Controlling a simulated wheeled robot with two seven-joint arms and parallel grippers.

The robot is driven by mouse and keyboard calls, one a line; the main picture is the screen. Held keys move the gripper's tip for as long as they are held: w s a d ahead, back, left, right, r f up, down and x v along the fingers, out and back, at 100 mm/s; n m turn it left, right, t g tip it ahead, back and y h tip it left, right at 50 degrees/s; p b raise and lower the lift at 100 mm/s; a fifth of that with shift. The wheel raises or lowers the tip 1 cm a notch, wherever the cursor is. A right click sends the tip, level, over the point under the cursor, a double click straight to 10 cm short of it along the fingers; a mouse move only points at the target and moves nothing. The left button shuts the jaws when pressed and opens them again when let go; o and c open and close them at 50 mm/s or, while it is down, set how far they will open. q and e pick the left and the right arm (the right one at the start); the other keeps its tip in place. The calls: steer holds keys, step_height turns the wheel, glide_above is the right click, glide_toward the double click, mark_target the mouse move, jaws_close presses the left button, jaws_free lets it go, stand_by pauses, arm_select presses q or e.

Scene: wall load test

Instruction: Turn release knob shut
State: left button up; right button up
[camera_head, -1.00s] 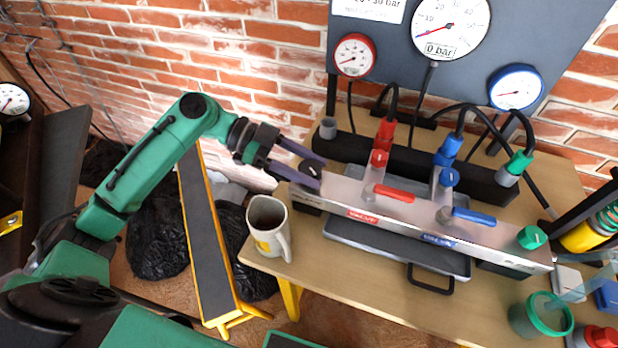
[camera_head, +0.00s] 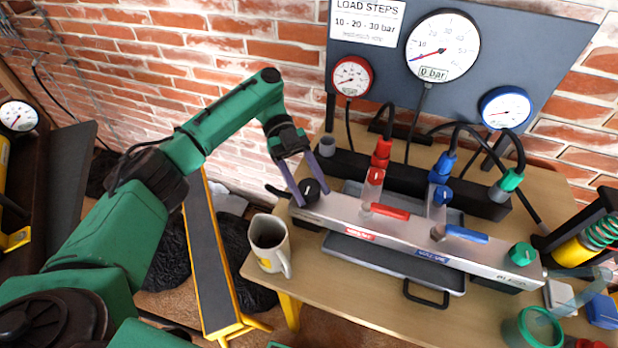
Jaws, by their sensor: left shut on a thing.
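A round black knob (camera_head: 310,191) with a pale mark sits at the left end of the silver manifold block (camera_head: 400,229). My left gripper (camera_head: 312,197) reaches down to it from above, its two purple fingers on either side of the knob and shut on it. A short black piece sticks out left of the knob. A green knob (camera_head: 522,254) sits at the block's right end, away from my gripper. No readable label shows beside the black knob. My right gripper is out of view.
Red (camera_head: 390,211) and blue (camera_head: 466,234) lever handles lie along the block, with hoses behind. A mug (camera_head: 269,244) stands just below the left gripper at the table's left edge. The gauge board (camera_head: 400,85) rises behind; its large gauge display reads 0 bar.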

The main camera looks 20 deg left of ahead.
arm_select(q)
steer(key=shift+r+m+g+y+p, duration=0.1)
steer(key=shift+m+g+y+p, duration=0.2)
steer(key=shift+m+g+p, duration=0.15)
jaws_close()
steer(key=o, duration=1.4)
jaws_free()
steer(key=shift+c, duration=0.2)
step_height(320, 180, up, 10)
steer(key=p, duration=0.2)
steer(key=shift+f+p, duration=0.2)
steer(key=shift+p, duration=0.1)
step_height(320, 180, up, 10)
steer(key=p, duration=0.7)
glide_above(309, 186)
steer(key=shift+r, duration=0.1)
